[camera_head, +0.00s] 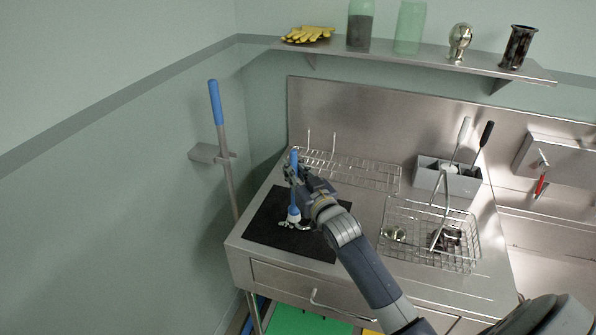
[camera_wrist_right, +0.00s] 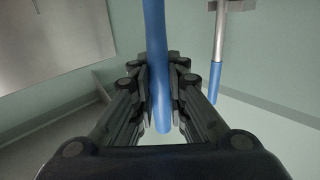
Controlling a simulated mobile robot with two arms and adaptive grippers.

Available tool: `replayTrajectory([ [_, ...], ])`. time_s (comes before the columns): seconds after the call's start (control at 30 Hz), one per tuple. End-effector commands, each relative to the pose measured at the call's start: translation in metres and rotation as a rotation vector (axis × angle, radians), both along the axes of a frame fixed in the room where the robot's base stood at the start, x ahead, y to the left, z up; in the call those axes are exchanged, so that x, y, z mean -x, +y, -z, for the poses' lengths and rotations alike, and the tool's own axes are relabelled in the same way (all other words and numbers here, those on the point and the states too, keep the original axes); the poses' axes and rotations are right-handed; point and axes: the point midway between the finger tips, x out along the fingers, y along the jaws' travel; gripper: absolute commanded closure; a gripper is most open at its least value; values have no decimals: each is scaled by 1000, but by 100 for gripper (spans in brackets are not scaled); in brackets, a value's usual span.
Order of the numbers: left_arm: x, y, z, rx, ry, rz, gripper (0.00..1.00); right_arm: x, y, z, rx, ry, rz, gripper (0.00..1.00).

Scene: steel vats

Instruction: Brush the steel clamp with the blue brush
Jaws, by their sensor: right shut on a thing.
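The blue brush (camera_head: 294,208) stands nearly upright over the black mat, its white bristle head down. My right gripper (camera_head: 297,174) is shut on its blue handle, which also shows between the fingers in the right wrist view (camera_wrist_right: 156,60). The steel clamp (camera_head: 287,225) lies on the black mat (camera_head: 265,222) under the brush. The bristles are at the clamp and seem to touch it; the exact contact is too small to tell. The brush head partly hides the clamp. The right wrist view shows only the handle, not the head. My left gripper is not in view.
A wire basket (camera_head: 470,262) with metal parts stands right of the mat. A wire rack (camera_head: 375,178) and a grey box (camera_head: 428,180) with brushes are behind. A blue-handled pole (camera_head: 214,103) leans at the left wall. A shelf (camera_head: 440,62) hangs above.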

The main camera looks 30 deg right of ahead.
Motion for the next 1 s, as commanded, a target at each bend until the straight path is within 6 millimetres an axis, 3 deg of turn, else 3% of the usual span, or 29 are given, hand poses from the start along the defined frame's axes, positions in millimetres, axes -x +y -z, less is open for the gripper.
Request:
replayTrajectory([
  [1.0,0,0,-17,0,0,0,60,40,-34,2,2,3,2,100],
])
